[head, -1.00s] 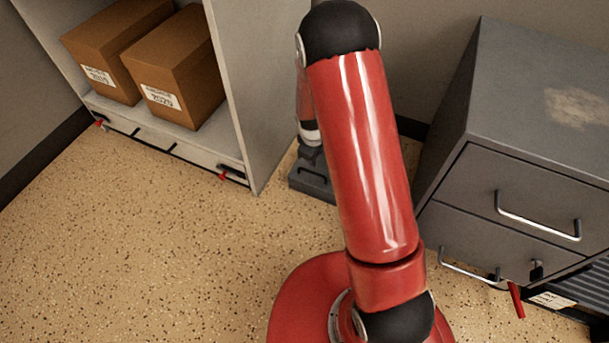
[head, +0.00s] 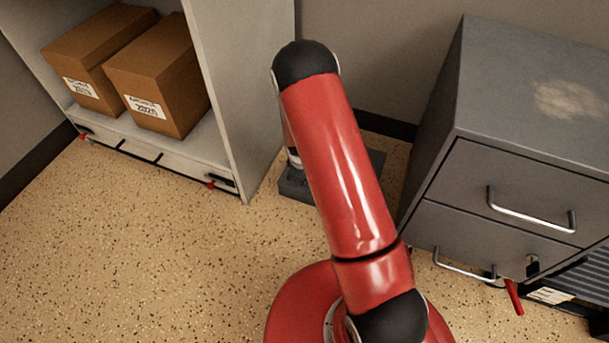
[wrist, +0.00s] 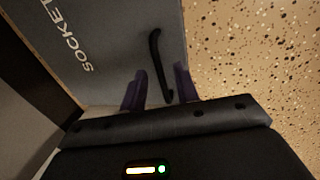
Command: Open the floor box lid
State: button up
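The floor box (head: 296,187) is a low grey box on the floor between the shelf unit and the grey cabinet. My red arm hides most of it in the head view. In the wrist view its grey lid (wrist: 115,45) lies flat, with the word SOCKET partly visible and a black bar handle (wrist: 155,52) near the edge by the floor. My gripper (wrist: 160,85) is open, with its two dark fingers apart. The near end of the handle shows between the fingers; I cannot tell whether they touch it. In the head view my gripper is hidden behind the arm.
A pale shelf unit (head: 225,90) with two brown cartons (head: 160,80) stands at left. A grey drawer cabinet (head: 500,175) with bar handles stands close at right, a red tag (head: 513,297) hanging below. Speckled floor is open at front left.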

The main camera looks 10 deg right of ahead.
grip_shut()
jog(key=shift+r, duration=0.1)
